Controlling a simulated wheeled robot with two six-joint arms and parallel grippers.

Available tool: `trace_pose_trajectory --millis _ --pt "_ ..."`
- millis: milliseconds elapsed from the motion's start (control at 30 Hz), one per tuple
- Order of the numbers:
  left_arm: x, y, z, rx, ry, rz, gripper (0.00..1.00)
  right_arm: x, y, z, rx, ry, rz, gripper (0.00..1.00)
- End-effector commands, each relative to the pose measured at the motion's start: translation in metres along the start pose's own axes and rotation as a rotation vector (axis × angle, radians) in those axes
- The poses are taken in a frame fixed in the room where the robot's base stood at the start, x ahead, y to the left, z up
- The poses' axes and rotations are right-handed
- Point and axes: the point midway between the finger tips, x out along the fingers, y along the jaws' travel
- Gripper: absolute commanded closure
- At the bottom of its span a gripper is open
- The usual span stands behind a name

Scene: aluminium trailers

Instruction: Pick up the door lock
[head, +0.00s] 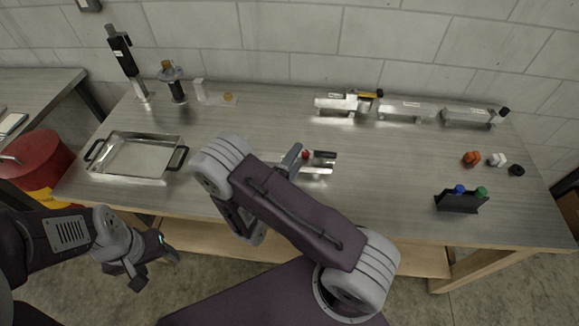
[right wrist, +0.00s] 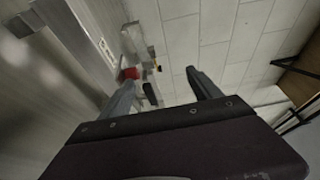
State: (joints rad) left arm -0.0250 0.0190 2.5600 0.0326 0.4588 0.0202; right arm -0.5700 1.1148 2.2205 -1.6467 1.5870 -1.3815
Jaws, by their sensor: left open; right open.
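A metal fitting (head: 318,169) with a red part and a black handle lies near the middle of the steel bench; I take it for the door lock, but cannot be sure. My right arm hides part of it. In the right wrist view, a red part (right wrist: 130,73) and a black part (right wrist: 150,94) show by the fingers. My right gripper (right wrist: 160,84) is open, with nothing seen held; in the head view one finger shows beside the fitting. Contact cannot be told. My left gripper (head: 156,268) is open and empty, low in front of the bench.
A metal tray (head: 142,155) with black handles sits at left. Several silver fittings (head: 400,108) line the back. Orange, white and black knobs (head: 497,159) and a black holder (head: 461,202) are at right. A red bin (head: 35,158) stands left of the bench (head: 390,180).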

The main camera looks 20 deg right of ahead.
Motion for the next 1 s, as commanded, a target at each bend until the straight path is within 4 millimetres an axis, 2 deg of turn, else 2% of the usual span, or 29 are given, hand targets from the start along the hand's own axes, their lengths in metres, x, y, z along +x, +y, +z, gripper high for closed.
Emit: trace_pose_trajectory --millis 67,133,400,500,767,1000 --pt "0.000 0.000 0.000 0.000 0.000 0.000 0.38 0.000 0.004 0.000 0.000 0.002 0.001 0.27" --pt "0.002 0.000 0.000 0.000 0.000 0.000 0.38 0.000 0.016 -0.001 -0.002 0.003 0.001 0.27" --pt "0.007 0.000 0.001 0.000 0.000 0.000 0.38 0.001 0.084 -0.001 0.001 0.005 0.001 0.27" --pt "0.002 0.000 0.000 0.000 0.000 0.000 0.38 0.019 0.078 -0.002 0.003 0.010 0.002 0.27" --pt "0.000 0.000 0.000 0.000 0.000 0.000 0.38 0.033 0.078 -0.001 0.005 0.008 0.001 0.27" --pt "-0.007 0.000 -0.001 0.000 0.000 0.000 0.38 0.072 0.078 -0.002 0.005 0.010 0.002 0.27"
